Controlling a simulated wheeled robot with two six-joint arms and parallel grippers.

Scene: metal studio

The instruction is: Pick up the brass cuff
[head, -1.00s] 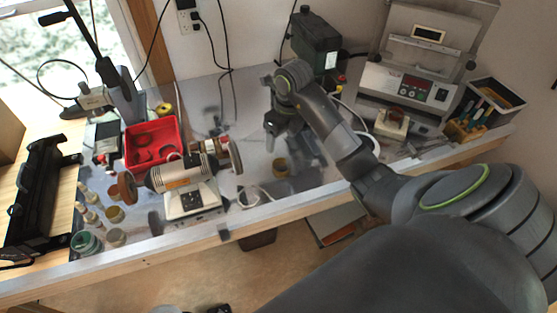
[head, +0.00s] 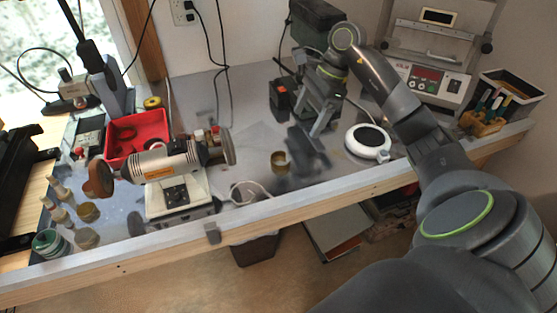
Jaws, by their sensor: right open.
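The brass cuff (head: 279,161) is a small gold-brown ring standing on the grey metal bench top, near the middle of the head view. My right gripper (head: 314,118) is open and empty. It hangs above the bench, behind and to the right of the cuff in the picture, apart from it. A dark reflection of the gripper lies on the bench just right of the cuff. My left gripper is not in view.
A bench polisher (head: 172,163) with a white base stands left of the cuff, beside a red tray (head: 137,134). A white cable loop (head: 247,190) lies close to the cuff. A white round device (head: 368,142) stands to the right. The bench's front edge is nearby.

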